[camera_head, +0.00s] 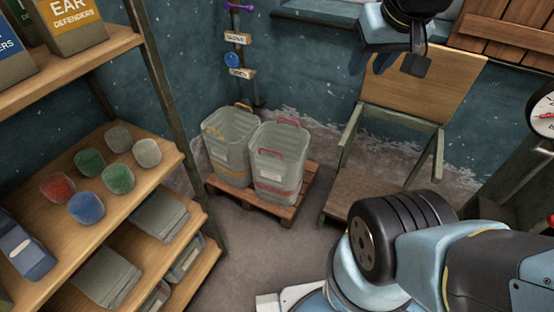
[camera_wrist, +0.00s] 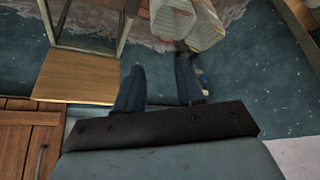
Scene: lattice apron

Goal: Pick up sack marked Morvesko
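Two pale, translucent sacks stand upright side by side on a low wooden pallet (camera_head: 281,210). The left sack (camera_head: 226,145) has yellow handles and a yellow band; the right sack (camera_head: 275,163) has red handles and a red band. Each has a small pale label, too small to read, so I cannot tell which is marked Morvesko. Both sacks also show, cut off, at the top of the wrist view (camera_wrist: 205,28). My gripper (camera_wrist: 158,85) is open and empty, fingers apart. In the head view it is high at upper right, above the chair, away from both sacks.
A wooden chair (camera_head: 420,92) stands right of the pallet. A shelf rack (camera_head: 150,183) at left holds colored round items, folded grey stacks and boxes. Labelled hooks (camera_head: 238,72) hang on the wall behind the sacks. Bare floor (camera_head: 240,250) lies before the pallet.

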